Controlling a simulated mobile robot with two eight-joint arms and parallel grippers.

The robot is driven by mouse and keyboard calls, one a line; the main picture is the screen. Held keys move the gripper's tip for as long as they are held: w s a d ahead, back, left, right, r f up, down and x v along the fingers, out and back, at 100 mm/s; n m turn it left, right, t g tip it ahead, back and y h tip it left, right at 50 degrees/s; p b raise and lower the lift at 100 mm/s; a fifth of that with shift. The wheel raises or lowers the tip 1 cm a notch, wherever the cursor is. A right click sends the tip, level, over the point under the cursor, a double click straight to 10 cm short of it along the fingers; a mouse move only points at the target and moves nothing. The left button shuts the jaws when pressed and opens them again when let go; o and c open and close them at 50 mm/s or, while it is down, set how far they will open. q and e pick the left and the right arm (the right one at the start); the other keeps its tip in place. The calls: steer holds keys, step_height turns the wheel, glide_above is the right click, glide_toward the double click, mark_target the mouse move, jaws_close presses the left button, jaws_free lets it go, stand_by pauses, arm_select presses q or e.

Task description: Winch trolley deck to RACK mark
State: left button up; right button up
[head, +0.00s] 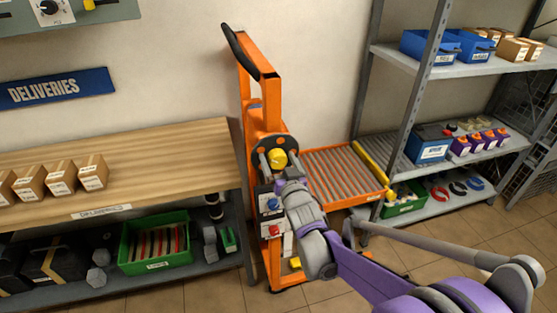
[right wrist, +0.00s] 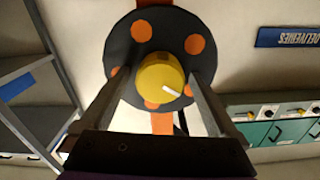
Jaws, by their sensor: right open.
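The orange winch trolley (head: 262,90) stands between the bench and the rack. Its roller deck (head: 340,175) reaches right toward the rack's middle shelf. The winch wheel, a dark disc with orange spots (right wrist: 120,45), carries a yellow knob (head: 278,158) with a white line; the knob also shows in the right wrist view (right wrist: 160,78). My right gripper (head: 277,163) is open at the wheel, one finger on each side of the knob, with gaps visible in the wrist view. I cannot read a RACK mark. My left gripper is out of view.
A wooden bench (head: 150,140) with small cartons is at left, under a DELIVERIES sign (head: 55,90). Tiled floor lies clear in front.

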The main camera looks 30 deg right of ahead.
steer(key=shift+c, duration=0.3)
steer(key=c, duration=1.3)
steer(key=n, duration=0.5)
steer(key=shift+a, duration=0.1)
steer(key=o, duration=1.4)
steer(key=shift+c, duration=0.2)
steer(key=shift+s, duration=0.1)
steer(key=v, duration=1)
steer(key=shift+s, duration=0.25)
steer(key=shift+a, duration=0.15)
